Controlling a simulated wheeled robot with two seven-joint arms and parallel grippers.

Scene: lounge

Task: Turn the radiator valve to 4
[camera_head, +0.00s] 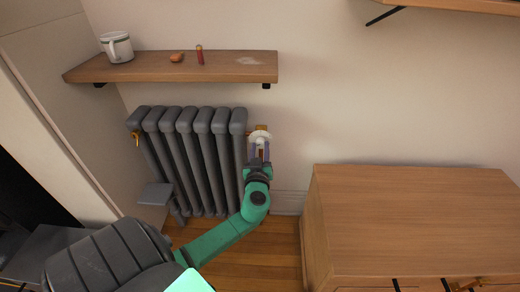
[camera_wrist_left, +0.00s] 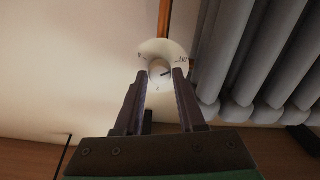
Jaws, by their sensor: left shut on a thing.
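The radiator valve is a white round knob (camera_head: 260,135) at the upper right side of the dark grey radiator (camera_head: 190,150). My left gripper (camera_head: 260,152) reaches it from the front and is shut on it. In the left wrist view the knob (camera_wrist_left: 160,67) sits between the tips of the two fingers of my left gripper (camera_wrist_left: 160,78). Its face has a dark line and small marks near the rim, too small to read surely. A copper-coloured pipe (camera_wrist_left: 165,18) runs from behind the knob. My right gripper is not in view.
A wooden shelf (camera_head: 180,72) above the radiator holds a white mug (camera_head: 117,47), a small brown item (camera_head: 177,57) and a small red item (camera_head: 199,55). A wooden cabinet (camera_head: 410,215) stands to the right. Bare floor shows between radiator and cabinet.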

